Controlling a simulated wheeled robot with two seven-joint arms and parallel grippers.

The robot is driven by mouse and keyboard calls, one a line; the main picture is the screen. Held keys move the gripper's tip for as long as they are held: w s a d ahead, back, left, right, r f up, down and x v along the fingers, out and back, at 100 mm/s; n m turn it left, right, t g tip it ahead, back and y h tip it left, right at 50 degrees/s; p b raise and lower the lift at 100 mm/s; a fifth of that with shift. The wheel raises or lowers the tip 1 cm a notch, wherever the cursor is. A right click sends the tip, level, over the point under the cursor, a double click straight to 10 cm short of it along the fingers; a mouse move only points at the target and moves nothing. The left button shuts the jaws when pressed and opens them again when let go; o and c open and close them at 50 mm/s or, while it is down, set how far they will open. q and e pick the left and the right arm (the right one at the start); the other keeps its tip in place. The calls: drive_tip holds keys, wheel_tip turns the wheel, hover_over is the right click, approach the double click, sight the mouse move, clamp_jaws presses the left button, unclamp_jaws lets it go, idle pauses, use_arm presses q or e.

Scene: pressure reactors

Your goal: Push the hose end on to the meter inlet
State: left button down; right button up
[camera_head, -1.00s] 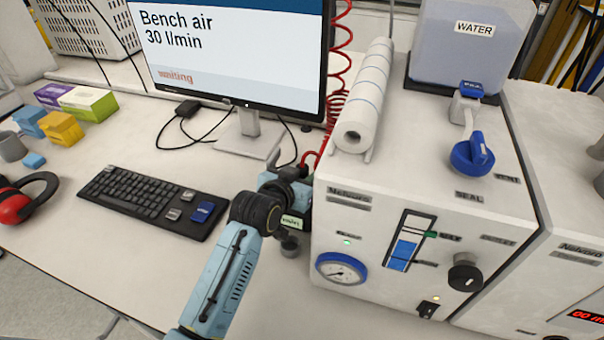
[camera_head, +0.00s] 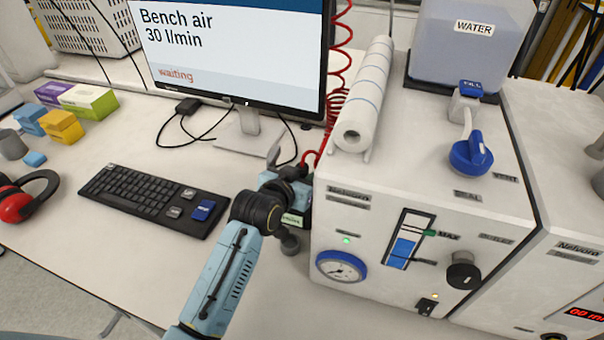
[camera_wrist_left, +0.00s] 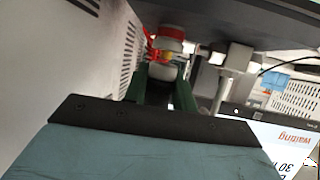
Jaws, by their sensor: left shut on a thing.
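The red coiled hose (camera_head: 309,156) hangs beside the monitor and curves down behind my left gripper (camera_head: 293,182). That gripper is low at the left side of the white reactor cabinet (camera_head: 335,225). In the left wrist view its dark green fingers (camera_wrist_left: 163,78) are closed around a pale, rounded piece with a red collar (camera_wrist_left: 171,32), which I take for the hose end. A small red and yellow part (camera_wrist_left: 155,55) shows just by it. I cannot make out the meter inlet, nor whether the held piece touches it. My right gripper is not in view.
The monitor (camera_head: 230,45) reads "Bench air 30 l/min, waiting". Its stand (camera_head: 246,135) and the keyboard (camera_head: 150,199) are left of my gripper. A paper roll (camera_head: 364,95) lies on the cabinet, near a water tank (camera_head: 470,45). The bench front is clear.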

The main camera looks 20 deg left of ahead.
use_arm(q)
drive_tip(key=shift+f, duration=0.65)
idle(1.0)
drive_tip(key=shift+s+f, duration=0.2)
drive_tip(key=shift+f, duration=0.25)
idle(0.5)
drive_tip(key=c, duration=1.2)
unclamp_jaws()
drive_tip(key=shift+w, duration=0.15)
drive_tip(key=shift+o, duration=0.7)
drive_tip(key=shift+r, duration=0.25)
